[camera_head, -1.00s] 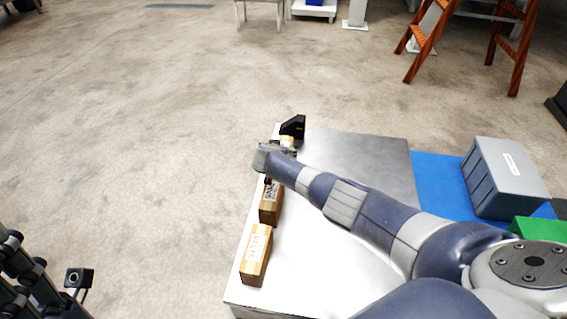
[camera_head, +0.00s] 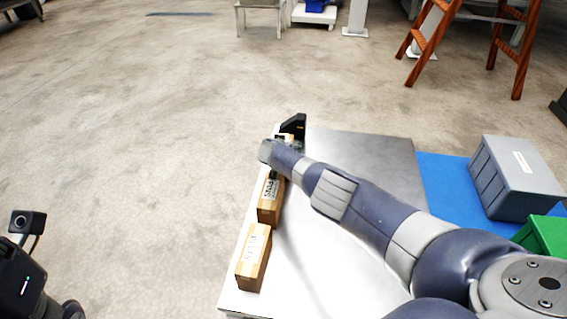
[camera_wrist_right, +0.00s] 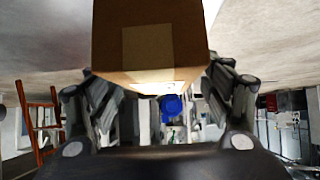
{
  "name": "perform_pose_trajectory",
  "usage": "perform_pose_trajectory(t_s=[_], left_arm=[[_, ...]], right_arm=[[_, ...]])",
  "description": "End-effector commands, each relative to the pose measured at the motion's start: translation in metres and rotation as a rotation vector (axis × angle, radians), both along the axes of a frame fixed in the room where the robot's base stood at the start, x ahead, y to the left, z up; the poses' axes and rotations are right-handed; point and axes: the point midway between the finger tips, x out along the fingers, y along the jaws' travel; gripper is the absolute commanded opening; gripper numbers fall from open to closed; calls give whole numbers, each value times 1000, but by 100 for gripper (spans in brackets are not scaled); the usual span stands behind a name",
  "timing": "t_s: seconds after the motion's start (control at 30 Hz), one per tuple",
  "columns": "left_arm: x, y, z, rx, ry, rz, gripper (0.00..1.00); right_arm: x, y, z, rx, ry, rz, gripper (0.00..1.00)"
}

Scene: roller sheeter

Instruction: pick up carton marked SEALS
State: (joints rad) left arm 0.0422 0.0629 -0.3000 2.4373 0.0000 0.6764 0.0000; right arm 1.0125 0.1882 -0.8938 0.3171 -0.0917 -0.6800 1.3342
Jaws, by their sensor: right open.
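Two brown cartons with pale labels stand in a row along the left edge of the metal table in the head view. The nearer carton (camera_head: 254,257) is uncovered. The farther carton (camera_head: 269,209) is partly hidden by my right wrist; neither label reads clearly. My right gripper (camera_head: 275,174) is at the far end of the farther carton, mostly hidden by the wrist. In the right wrist view it is open, with a brown carton (camera_wrist_right: 150,45) ahead between its spread fingers; contact cannot be told. My left gripper (camera_head: 18,280) is partly in view at the lower left, its fingers not visible.
The metal table (camera_head: 375,160) is largely bare apart from my right arm across it. A grey bin (camera_head: 515,178) on a blue surface (camera_head: 440,180) and a green bin (camera_head: 545,240) are at right.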

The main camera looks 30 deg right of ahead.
Motion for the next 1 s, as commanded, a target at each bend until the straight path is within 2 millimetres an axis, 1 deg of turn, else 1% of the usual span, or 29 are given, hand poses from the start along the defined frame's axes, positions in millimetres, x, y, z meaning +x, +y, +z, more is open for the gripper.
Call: perform_pose_trajectory(t_s=[0.03,0.37,0.4,0.57,0.6,0.63,0.67,1.0], left_arm=[[-1,0,-1,0,-10,0,40],[-1,0,3,1,-15,1,40],[-1,0,3,1,-15,1,40],[-1,-1,3,2,-15,1,40],[-1,-1,3,2,-15,1,40],[-2,-1,3,2,-15,1,40],[-2,-1,3,2,-15,1,40],[-2,0,6,1,-18,0,40]], right_arm=[[1,0,-2,0,-1,-1,74],[2,-1,-1,1,-1,0,74],[2,-1,-1,1,0,-1,65],[2,-1,-1,1,0,-1,28],[2,-1,-1,1,0,-1,19],[2,-1,-1,1,0,-1,12],[2,-1,-1,1,0,-1,9],[2,-1,2,1,-2,0,9]])
